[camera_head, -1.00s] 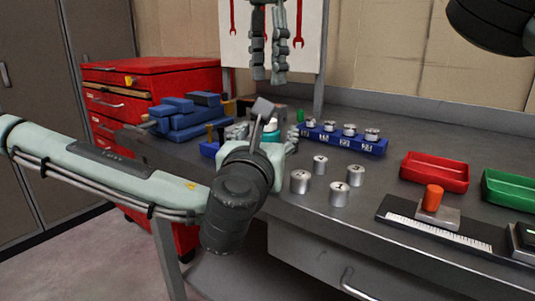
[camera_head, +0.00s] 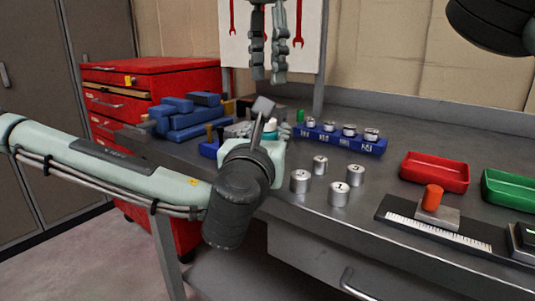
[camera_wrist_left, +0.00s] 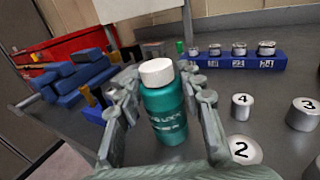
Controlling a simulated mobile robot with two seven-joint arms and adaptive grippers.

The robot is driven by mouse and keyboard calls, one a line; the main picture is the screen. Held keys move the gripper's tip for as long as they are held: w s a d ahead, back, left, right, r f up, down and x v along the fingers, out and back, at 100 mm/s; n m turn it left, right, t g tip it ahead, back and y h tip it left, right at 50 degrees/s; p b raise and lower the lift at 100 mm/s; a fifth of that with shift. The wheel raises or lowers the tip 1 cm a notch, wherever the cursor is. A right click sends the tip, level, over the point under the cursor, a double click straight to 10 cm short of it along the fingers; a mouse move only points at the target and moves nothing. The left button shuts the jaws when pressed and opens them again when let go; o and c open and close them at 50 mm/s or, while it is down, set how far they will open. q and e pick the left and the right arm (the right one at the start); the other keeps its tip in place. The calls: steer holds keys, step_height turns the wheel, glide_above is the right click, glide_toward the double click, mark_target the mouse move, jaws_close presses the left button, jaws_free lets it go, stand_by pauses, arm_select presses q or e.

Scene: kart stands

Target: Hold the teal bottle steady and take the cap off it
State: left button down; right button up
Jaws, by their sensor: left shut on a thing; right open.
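The teal bottle (camera_wrist_left: 167,115) stands upright on the workbench, with its white cap (camera_wrist_left: 156,71) on top, in the left wrist view. In the head view only a small part of the bottle (camera_head: 270,129) shows behind my left wrist. My left gripper (camera_wrist_left: 161,88) has a finger on each side of the bottle and is shut on its body below the cap. Its fingers are mostly hidden in the head view. My right gripper (camera_head: 268,75) hangs open and empty, pointing down, above and behind the bottle.
Several numbered metal weights (camera_head: 339,194) stand right of the bottle, with a blue rack (camera_head: 345,142) behind them. Blue blocks (camera_head: 186,118) lie to the left. A red tray (camera_head: 434,172), a green tray (camera_head: 508,190) and a ruler fixture (camera_head: 440,228) are farther right.

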steer(key=m, duration=0.5)
steer(key=shift+m, duration=0.4)
steer(key=m, duration=3.8)
steer(key=shift+m, duration=0.4)
steer(key=shift+f+m, duration=0.3)
steer(key=shift+f, duration=3.75)
